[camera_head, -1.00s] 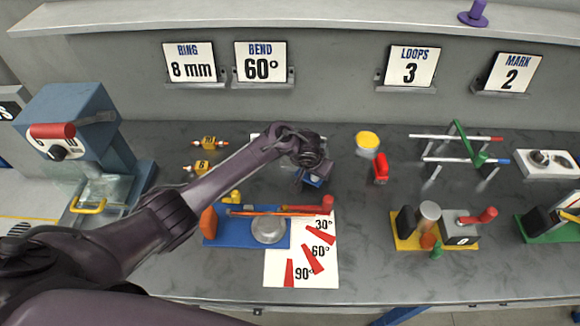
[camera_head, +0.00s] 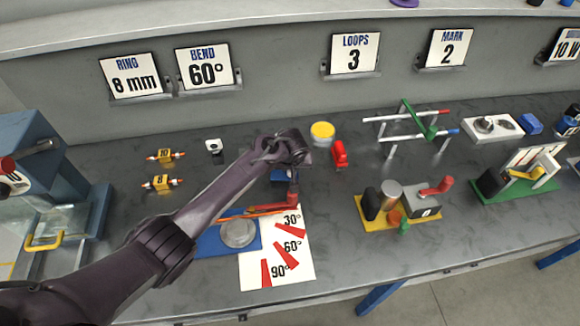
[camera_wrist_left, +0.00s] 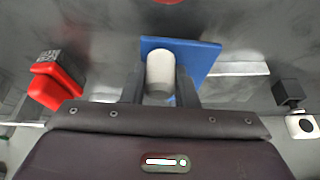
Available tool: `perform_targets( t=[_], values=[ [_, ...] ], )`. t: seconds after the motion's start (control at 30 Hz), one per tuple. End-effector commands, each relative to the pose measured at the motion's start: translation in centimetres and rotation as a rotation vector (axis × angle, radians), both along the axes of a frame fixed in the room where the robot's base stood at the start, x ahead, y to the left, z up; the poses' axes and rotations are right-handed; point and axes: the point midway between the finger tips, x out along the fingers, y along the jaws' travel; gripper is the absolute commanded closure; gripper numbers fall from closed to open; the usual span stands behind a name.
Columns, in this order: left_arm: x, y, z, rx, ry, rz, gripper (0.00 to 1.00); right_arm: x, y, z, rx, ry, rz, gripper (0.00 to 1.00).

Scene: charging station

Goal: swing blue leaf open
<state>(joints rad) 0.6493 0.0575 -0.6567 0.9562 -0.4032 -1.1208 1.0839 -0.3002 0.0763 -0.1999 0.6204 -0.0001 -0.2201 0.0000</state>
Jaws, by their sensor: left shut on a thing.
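My left gripper (camera_head: 288,168) is over the middle of the bench. In the left wrist view its fingers (camera_wrist_left: 160,88) are shut on a pale upright cylinder (camera_wrist_left: 161,72). The cylinder stands on, or in front of, a flat blue piece (camera_wrist_left: 207,57). In the head view a small part of a blue piece (camera_head: 281,176) shows just below the gripper; the hand and arm hide the rest. I cannot tell how far the blue piece is swung. My right gripper is not in view.
Close in front are a blue bending base (camera_head: 212,246) with a grey disc and red lever, and a white angle card (camera_head: 257,270). A red block (camera_head: 340,153) and a yellow-topped cylinder (camera_head: 322,132) stand to the right. A black-and-white piece (camera_head: 214,146) lies left.

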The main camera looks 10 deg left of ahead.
Motion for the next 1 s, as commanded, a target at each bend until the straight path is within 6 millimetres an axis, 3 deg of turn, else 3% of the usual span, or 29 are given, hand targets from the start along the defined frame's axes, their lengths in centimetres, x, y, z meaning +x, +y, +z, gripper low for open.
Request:
perform_targets(
  t=[0.17, 0.2, 0.33, 0.67, 1.0],
  values=[
    [0.1, -0.1, 0.2, -0.002, -0.004, -0.002, 1.00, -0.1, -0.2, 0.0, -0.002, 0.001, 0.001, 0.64],
    [0.1, -0.1, 0.2, -0.002, -0.004, -0.002, 0.68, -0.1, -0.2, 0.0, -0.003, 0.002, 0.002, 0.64],
    [0.1, 0.0, 0.1, -0.002, -0.003, -0.002, 0.52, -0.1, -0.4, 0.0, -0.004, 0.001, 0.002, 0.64],
    [0.0, 0.0, 0.3, -0.001, -0.002, -0.002, 0.52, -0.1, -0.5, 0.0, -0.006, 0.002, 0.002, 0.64],
    [-1.7, -0.3, 4.3, -0.005, -0.004, -0.002, 0.52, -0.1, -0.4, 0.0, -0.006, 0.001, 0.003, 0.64]
  ],
)
